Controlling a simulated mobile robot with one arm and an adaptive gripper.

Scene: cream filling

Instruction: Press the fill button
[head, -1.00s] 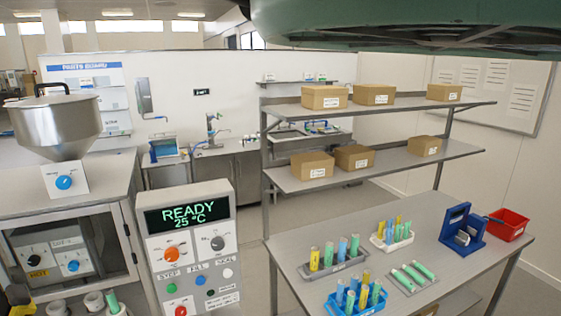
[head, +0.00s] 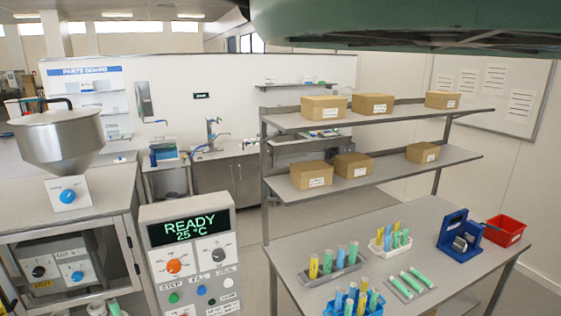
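The control panel (head: 188,258) stands upright at lower left of centre in the head view. Its dark display (head: 188,230) reads READY 25 °C in green. The blue fill button (head: 201,290) sits under the label FILL, between a green button (head: 173,298) labelled STEP and a white button (head: 227,283) labelled SEAL. Nothing covers the fill button. An orange knob (head: 174,266) and a grey knob (head: 217,254) are above the buttons. My gripper is not in view.
A metal hopper (head: 58,140) stands over a cabinet at left. A table (head: 330,258) at right carries tube racks, a blue stand (head: 458,232) and a red bin (head: 505,230). Boxes sit on shelves behind it. Open floor (head: 250,265) shows between panel and table.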

